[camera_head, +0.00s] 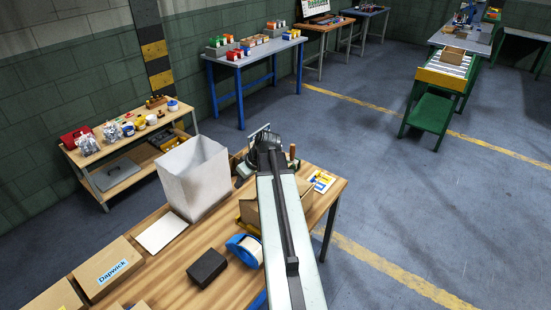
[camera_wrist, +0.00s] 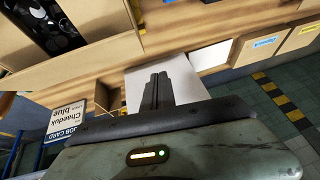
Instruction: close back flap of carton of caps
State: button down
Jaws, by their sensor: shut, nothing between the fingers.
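The brown carton (camera_head: 250,210) stands on the wooden bench in the head view, largely hidden behind my arm. In the wrist view the carton (camera_wrist: 90,62) fills the upper left. It is open, and dark caps (camera_wrist: 45,25) show inside. A broad cardboard panel runs along its near side; I cannot tell which flap this is. My gripper (camera_wrist: 157,78) is shut and empty, its fingertips to the right of the carton's lower corner in the picture. In the head view the gripper (camera_head: 262,130) is at the far end of my arm, its fingers hard to make out.
A tall white open bin (camera_head: 190,180) stands left of the carton. A job card (camera_head: 322,181) lies to the right. A blue spool (camera_head: 245,249), a black box (camera_head: 207,267) and a labelled carton (camera_head: 107,268) are nearer. Floor to the right is clear.

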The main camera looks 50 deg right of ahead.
jog(key=s+d+r+t+h+p, duration=0.1)
jog(key=s+d+r, duration=0.25)
jog(key=d, duration=0.45)
jog(key=s+d+r+t+h+p, duration=0.1)
jog(key=s+d+r+p, duration=0.2)
jog(key=d, duration=0.5)
jog(key=b+x, duration=0.9)
jog(key=shift+w+a+f+b, duration=0.25)
jog(key=shift+a+b, duration=0.05)
jog(key=shift+s+f+b, duration=0.35)
jog(key=shift+f+b, duration=0.25)
jog(key=shift+s+f+b, duration=0.35)
jog(key=shift+f+b, duration=0.25)
jog(key=shift+s+f, duration=0.2)
jog(key=shift+s, duration=0.2)
jog(key=shift+r, duration=0.1)
jog(key=shift+d, duration=0.4)
jog(key=shift+a, duration=0.35)
